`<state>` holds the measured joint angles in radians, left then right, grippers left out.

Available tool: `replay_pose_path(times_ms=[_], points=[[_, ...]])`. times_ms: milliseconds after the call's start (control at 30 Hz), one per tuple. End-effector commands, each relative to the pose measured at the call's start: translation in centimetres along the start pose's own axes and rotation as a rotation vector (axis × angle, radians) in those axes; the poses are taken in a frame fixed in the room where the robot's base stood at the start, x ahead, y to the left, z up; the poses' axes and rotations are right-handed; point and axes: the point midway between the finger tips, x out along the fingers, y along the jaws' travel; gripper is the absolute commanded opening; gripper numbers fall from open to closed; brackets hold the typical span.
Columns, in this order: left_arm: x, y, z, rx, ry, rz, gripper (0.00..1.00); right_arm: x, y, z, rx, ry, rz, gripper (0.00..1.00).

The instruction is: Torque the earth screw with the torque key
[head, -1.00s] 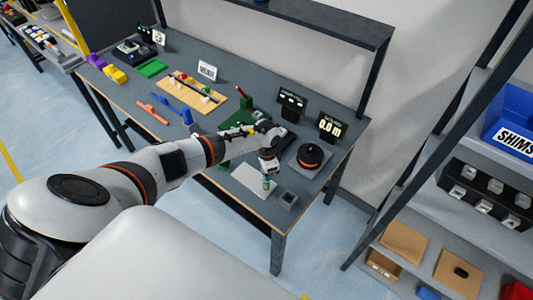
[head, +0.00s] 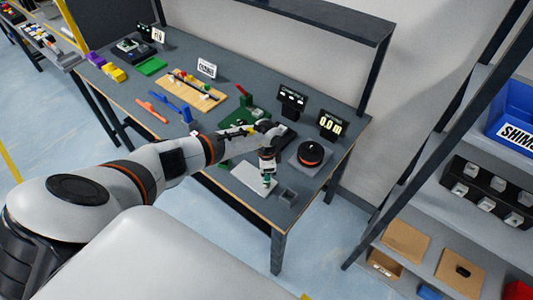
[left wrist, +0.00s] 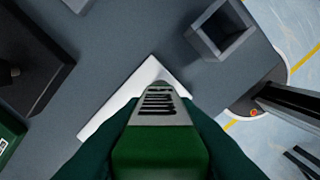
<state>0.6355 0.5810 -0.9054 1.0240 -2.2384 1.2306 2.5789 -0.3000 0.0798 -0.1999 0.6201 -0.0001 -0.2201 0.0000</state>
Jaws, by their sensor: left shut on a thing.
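My left gripper (head: 267,182) is over the front right of the workbench, pointing down, above a white plate (head: 243,176). It is shut on a green tool with a grey slotted part, likely the torque key; this tool (left wrist: 158,145) fills the lower middle of the left wrist view. The white plate (left wrist: 100,118) lies below it there. Whether the tool touches the plate is unclear. I cannot make out the earth screw in either view. A green fixture with a red-tipped lever (head: 242,92) stands behind my forearm, partly hidden. My right gripper is not in view.
A small open grey box (head: 288,197) stands right of the plate, near the front edge. A round black and orange device (head: 311,153) and a display reading 0.0 (head: 329,124) stand behind it. A wooden board (head: 190,93) with parts lies left. Shelves (head: 440,215) stand at right.

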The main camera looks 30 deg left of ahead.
Motion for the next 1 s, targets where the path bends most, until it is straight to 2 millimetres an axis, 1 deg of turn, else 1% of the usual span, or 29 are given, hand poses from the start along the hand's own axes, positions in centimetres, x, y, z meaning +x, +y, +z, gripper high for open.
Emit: replay_pose_path(times_ms=[100,567,1000], points=[[0.2,0.1,-0.1,0.190,0.001,0.003,0.00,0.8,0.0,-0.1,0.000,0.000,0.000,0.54],[0.3,0.1,-0.1,0.924,0.002,0.003,0.00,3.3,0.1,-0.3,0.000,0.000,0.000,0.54],[0.3,0.0,-0.1,1.619,0.003,0.002,0.00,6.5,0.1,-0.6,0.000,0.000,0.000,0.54]])
